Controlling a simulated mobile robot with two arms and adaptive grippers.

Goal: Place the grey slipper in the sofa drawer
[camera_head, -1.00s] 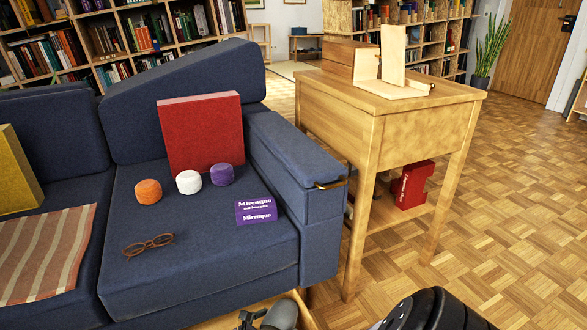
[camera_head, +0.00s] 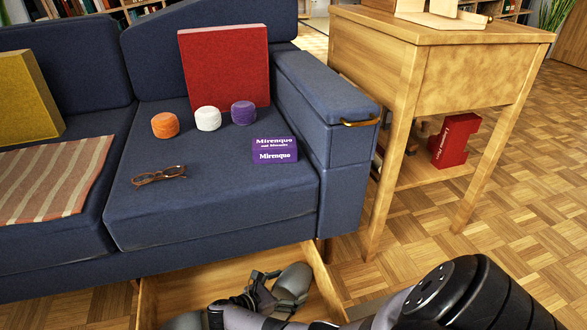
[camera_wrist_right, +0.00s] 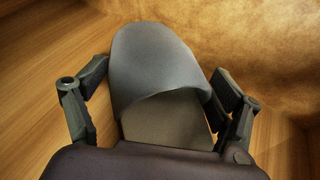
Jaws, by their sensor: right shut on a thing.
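The grey slipper (camera_head: 293,284) is at the bottom of the head view, within the outline of the open wooden sofa drawer (camera_head: 326,284). My right gripper (camera_head: 262,288) is shut on it. In the right wrist view the slipper (camera_wrist_right: 160,60) lies between the two fingers of the right gripper (camera_wrist_right: 160,92), its rounded toe pointing away from the wrist. Wooden surfaces surround it there. I cannot tell whether the slipper touches the drawer floor. My right arm hides part of the drawer. My left gripper is out of view.
The blue sofa (camera_head: 220,200) stands above the drawer, its armrest (camera_head: 322,90) at the right. Glasses (camera_head: 160,175), a purple box (camera_head: 275,149) and a red cushion (camera_head: 225,68) rest on the seat. A wooden side table (camera_head: 440,70) stands right of the sofa.

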